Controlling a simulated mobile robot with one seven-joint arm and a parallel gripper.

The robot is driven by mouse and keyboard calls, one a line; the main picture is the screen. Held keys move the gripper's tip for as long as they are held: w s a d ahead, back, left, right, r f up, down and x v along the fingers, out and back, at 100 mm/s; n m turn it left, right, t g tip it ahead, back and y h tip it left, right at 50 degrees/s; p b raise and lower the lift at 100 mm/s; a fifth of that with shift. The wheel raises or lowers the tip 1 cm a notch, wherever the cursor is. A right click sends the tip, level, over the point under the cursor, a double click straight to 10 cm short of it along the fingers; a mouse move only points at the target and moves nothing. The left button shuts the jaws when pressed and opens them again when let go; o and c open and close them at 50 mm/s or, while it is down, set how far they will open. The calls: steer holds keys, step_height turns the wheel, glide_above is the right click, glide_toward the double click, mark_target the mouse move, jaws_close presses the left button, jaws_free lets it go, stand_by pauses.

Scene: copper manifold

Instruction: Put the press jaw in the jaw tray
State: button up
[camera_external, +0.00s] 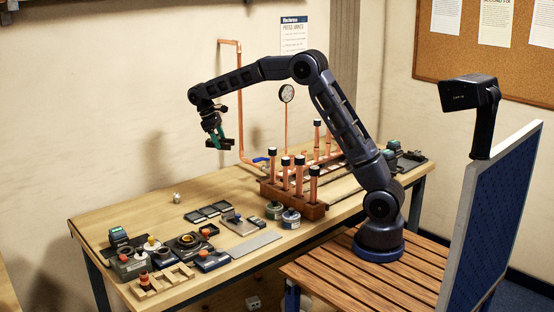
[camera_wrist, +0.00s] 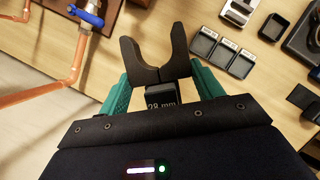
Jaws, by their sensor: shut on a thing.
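The press jaw (camera_wrist: 155,65) is a dark, forked piece with a "28 mm" label. My gripper (camera_wrist: 163,90) is shut on it between two green fingers, the fork pointing away from my wrist. In the external view my gripper (camera_external: 217,136) hangs above the back of the bench, and the jaw (camera_external: 214,144) is a small dark shape there. What looks like the jaw tray (camera_external: 207,213) is a row of dark compartments with pale labels on the bench below. It also shows in the wrist view (camera_wrist: 222,53), ahead and right of the jaw, apart from it.
A wooden block with upright copper pipes (camera_external: 295,195) stands right of the tray. Copper piping with a blue valve handle (camera_wrist: 87,14) is at the wrist view's left. Tins (camera_external: 290,218), tools and a wooden compartment tray (camera_external: 161,289) crowd the front. Bare bench (camera_external: 150,208) lies behind.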

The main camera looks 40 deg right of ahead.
steer(key=w+d+r+m+g+y, duration=0.2)
steer(key=d+m, duration=0.6)
steer(key=d, duration=1.6)
step_height(320, 180, up, 18)
steer(key=s+t, duration=0.1)
steer(key=s+d+m+y, duration=0.2)
steer(key=s+d, duration=0.1)
steer(key=d, duration=1.4)
steer(key=s+d+m, duration=0.1)
steer(key=s+d, duration=0.6)
steer(key=d, duration=0.3)
steer(key=s+d+m+y, duration=0.1)
steer(key=s+d+m, duration=0.1)
steer(key=s+d, duration=0.6)
steer(key=s+d+m, duration=0.1)
steer(key=s+d, duration=0.4)
steer(key=d, duration=0.7)
steer(key=s+d+m+t+y, duration=0.1)
steer(key=s+d, duration=0.4)
steer(key=s, duration=0.3)
steer(key=s+d+m, duration=0.2)
steer(key=s+d, duration=0.4)
steer(key=s, duration=0.2)
steer(key=shift+w+a+f, duration=0.1)
steer(key=shift+a+f, duration=0.05)
steer(key=shift+f, duration=20.25)
